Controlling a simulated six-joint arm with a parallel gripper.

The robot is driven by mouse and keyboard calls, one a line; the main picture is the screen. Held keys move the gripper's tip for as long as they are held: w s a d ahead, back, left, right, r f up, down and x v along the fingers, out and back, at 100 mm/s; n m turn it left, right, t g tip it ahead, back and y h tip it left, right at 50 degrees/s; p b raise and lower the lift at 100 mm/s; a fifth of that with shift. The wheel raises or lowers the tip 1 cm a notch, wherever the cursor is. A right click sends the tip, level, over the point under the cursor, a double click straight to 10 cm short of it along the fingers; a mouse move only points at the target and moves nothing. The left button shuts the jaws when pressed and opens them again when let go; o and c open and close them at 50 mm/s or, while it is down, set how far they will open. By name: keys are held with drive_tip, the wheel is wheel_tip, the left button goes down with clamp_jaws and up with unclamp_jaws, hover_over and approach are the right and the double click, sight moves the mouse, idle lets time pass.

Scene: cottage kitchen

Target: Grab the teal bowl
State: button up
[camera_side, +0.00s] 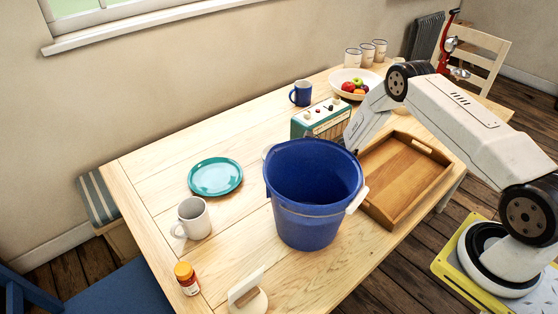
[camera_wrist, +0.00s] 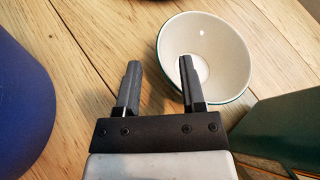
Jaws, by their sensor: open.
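The teal bowl (camera_wrist: 232,62) stands upright on the wooden table in the wrist view, with a cream inside and a teal rim. My gripper (camera_wrist: 158,78) is open. Its right finger overlaps the bowl's inside near the left rim, and its left finger is outside the bowl, over bare wood. I cannot tell how high the fingertips are. In the side view a small pale edge of the bowl (camera_side: 267,152) seems to show behind the bucket; the bucket hides the rest and my fingers.
A big blue bucket (camera_side: 312,200) stands close by, at the left in the wrist view (camera_wrist: 20,100). A green radio (camera_side: 320,121) is on the bowl's other side. A wooden tray (camera_side: 405,172), teal plate (camera_side: 215,176) and white mug (camera_side: 193,217) stand on the table.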

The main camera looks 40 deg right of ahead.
drive_tip(key=shift+x, duration=1.65)
clamp_jaws()
idle(0.5)
